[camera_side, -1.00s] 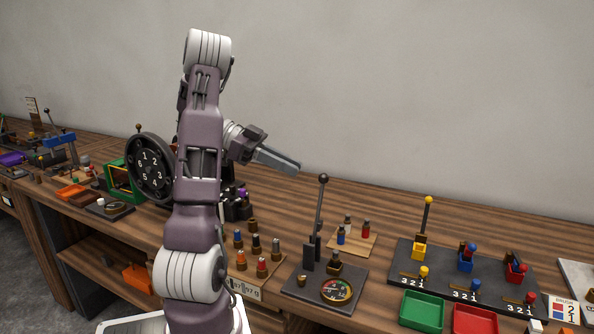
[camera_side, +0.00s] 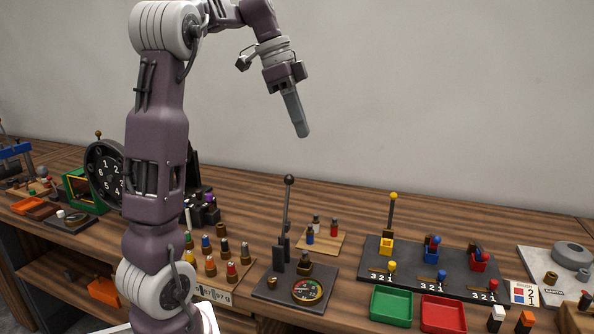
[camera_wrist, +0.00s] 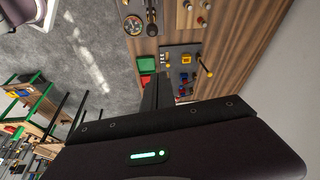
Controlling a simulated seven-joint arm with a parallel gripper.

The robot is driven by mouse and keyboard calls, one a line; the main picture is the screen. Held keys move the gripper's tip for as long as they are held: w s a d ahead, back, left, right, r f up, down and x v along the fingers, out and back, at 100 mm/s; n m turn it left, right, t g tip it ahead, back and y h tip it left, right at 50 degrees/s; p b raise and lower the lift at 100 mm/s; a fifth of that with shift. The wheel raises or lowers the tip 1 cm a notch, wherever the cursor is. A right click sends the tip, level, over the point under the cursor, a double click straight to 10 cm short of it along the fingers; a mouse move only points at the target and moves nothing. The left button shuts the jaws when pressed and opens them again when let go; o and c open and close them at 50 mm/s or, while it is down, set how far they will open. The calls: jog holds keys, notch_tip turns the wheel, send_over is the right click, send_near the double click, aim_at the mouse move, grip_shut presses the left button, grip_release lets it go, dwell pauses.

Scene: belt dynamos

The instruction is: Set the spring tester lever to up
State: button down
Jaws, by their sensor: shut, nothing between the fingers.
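The spring tester in the side view is a dark base plate (camera_side: 270,298) with a round coloured gauge (camera_side: 307,290) and a black lever (camera_side: 287,215) with a ball knob. The lever stands close to upright. My gripper (camera_side: 303,134) is shut and empty, pointing down in the air above and slightly right of the lever knob, apart from it. In the wrist view the gauge (camera_wrist: 132,25) shows near the top edge, and the lever beside it is seen from above. The shut fingers (camera_wrist: 154,92) show dark in the middle of that view.
Right of the tester are a green tray (camera_side: 391,306), a red tray (camera_side: 443,316) and a dark board (camera_side: 432,262) with upright yellow, blue and red parts. A small wooden board (camera_side: 322,241) with bottle-like pieces lies behind the tester. Several capped pieces (camera_side: 210,266) stand to its left.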

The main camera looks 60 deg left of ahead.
jog(key=s+x, duration=0.1)
jog(key=x, duration=1)
jog(key=s+a, duration=0.2)
jog(key=shift+s+a+f, duration=0.1)
jog(key=shift+s+a, duration=0.2)
jog(key=shift+a, duration=0.1)
jog(key=s+a+t+h, duration=0.1)
jog(key=s+a, duration=0.3)
jog(key=s, duration=0.1)
jog(key=shift+a+t+h, duration=0.3)
jog(key=shift+a, duration=0.1)
jog(key=shift+w, duration=0.1)
